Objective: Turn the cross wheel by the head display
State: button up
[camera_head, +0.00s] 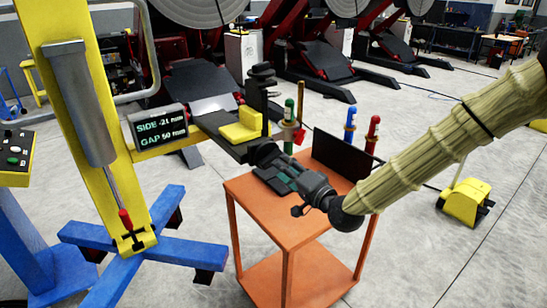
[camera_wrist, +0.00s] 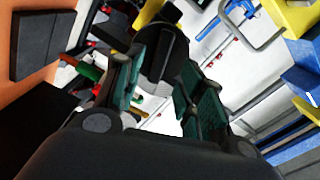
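The head display (camera_head: 158,126) is a small dark screen on the yellow post. It seems to read SIDE -21 mm and GAP 50 mm. A dark round part, apparently the cross wheel (camera_head: 262,150), sits at the near end of the black slide right of the display. In the wrist view the wheel (camera_wrist: 165,55) shows as a dark disc with a bar across it, beyond and between the fingertips. My gripper (camera_head: 273,172) points at it; the fingers (camera_wrist: 160,85) are spread with a gap between them. Whether they touch the wheel I cannot tell.
The orange cart (camera_head: 290,215) stands below my gripper, with a dark upright panel (camera_head: 340,154) on it. Green, blue and red bottles (camera_head: 372,133) stand behind. A yellow block (camera_head: 240,127) sits on the slide. The yellow post (camera_head: 80,100) stands on blue feet (camera_head: 190,248) at left.

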aim_at(268, 156)
jog(key=shift+p+x, duration=0.9)
jog(key=shift+x, duration=2.05)
jog(key=shift+c, duration=0.4)
grip_shut()
